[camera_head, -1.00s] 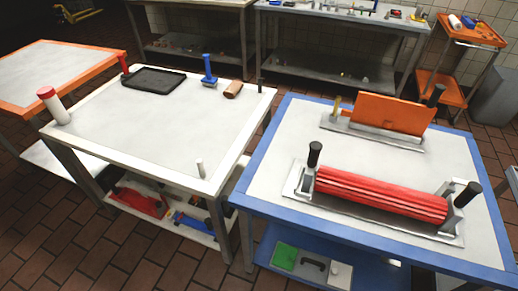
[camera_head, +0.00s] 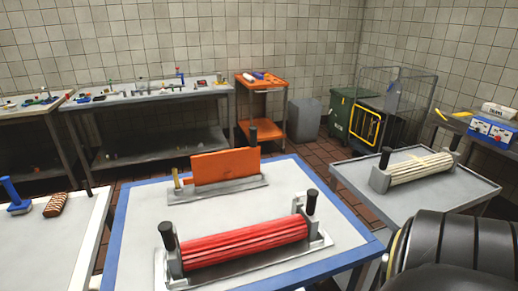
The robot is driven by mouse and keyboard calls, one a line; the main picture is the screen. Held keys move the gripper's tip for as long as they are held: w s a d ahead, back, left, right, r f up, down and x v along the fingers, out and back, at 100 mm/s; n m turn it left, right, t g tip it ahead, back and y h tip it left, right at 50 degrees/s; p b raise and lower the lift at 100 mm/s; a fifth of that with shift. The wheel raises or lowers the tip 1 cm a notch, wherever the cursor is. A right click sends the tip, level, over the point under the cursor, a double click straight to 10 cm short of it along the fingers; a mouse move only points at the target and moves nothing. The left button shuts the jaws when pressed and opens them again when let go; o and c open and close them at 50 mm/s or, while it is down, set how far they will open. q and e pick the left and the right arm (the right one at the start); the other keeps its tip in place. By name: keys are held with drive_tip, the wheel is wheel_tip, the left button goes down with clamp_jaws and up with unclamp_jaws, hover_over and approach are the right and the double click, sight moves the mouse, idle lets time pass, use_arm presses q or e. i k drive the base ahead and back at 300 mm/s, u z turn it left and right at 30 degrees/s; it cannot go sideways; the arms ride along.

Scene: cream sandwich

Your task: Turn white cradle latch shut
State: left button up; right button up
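The white cradle (camera_head: 380,181) stands on a grey table at the right. It holds a cream ribbed roll (camera_head: 420,168). A black-handled latch (camera_head: 385,158) stands upright at its left end. A second dark handle (camera_head: 456,140) at the far right end looks tilted outward. I cannot tell from here whether either latch is fully shut. Neither of my grippers is in view. A black, rounded part of my own arm fills the lower right corner and covers part of the grey table's near side.
The blue-edged table (camera_head: 135,222) in front holds a red ribbed roll (camera_head: 245,241) in a cradle with black handles, and an orange panel (camera_head: 225,166) in a holder. A crate-like cage (camera_head: 385,112) and a green bin (camera_head: 350,113) stand behind. A table with blue-white equipment (camera_head: 492,131) is at far right.

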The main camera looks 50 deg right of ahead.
sight(298, 195)
drive_tip(key=z, duration=2.05)
